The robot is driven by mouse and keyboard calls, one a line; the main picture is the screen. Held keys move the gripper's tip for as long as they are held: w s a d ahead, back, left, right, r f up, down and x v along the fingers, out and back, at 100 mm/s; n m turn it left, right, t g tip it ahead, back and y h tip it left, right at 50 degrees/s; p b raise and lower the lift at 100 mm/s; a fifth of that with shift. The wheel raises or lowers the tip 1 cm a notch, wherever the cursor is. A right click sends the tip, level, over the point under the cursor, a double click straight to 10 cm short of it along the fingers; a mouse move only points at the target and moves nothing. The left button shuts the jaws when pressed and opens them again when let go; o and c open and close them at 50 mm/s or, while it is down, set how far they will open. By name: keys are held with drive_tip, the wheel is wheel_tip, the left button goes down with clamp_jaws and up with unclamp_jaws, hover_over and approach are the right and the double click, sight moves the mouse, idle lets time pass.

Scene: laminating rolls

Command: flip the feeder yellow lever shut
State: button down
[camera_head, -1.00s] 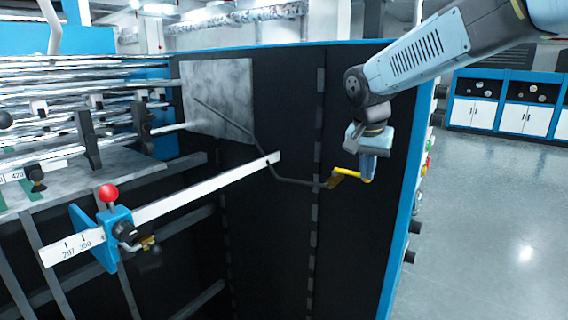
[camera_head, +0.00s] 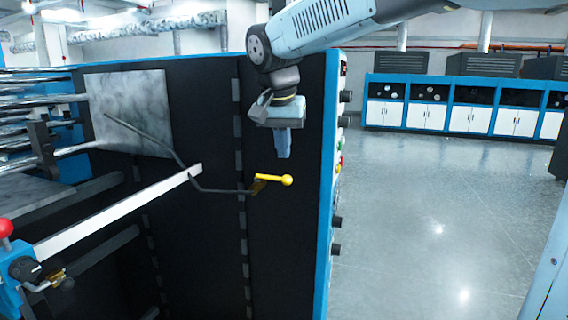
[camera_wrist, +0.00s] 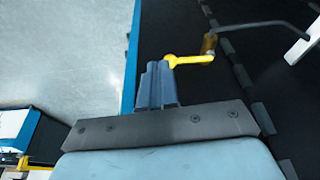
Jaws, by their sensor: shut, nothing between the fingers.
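The yellow lever (camera_head: 272,180) sticks out from the feeder's dark side panel (camera_head: 205,110), about level, with its round knob at the right end. A bent grey rod (camera_head: 170,150) runs from its brass pivot up to the left. My gripper (camera_head: 283,152) is shut and empty, pointing down above the knob, with a small gap between them in the head view. In the wrist view the lever (camera_wrist: 190,60) shows just beyond my fingertips (camera_wrist: 156,68); its knob end is close to them, and I cannot tell there whether they touch.
A white scale bar (camera_head: 120,212) crosses the feeder at left, with a red-knobbed blue clamp (camera_head: 12,260) at its near end. The panel's blue edge (camera_head: 325,200) carries buttons and knobs. Open floor (camera_head: 430,220) lies to the right, with blue and white cabinets (camera_head: 455,105) behind.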

drive_tip(key=shift+v, duration=0.95)
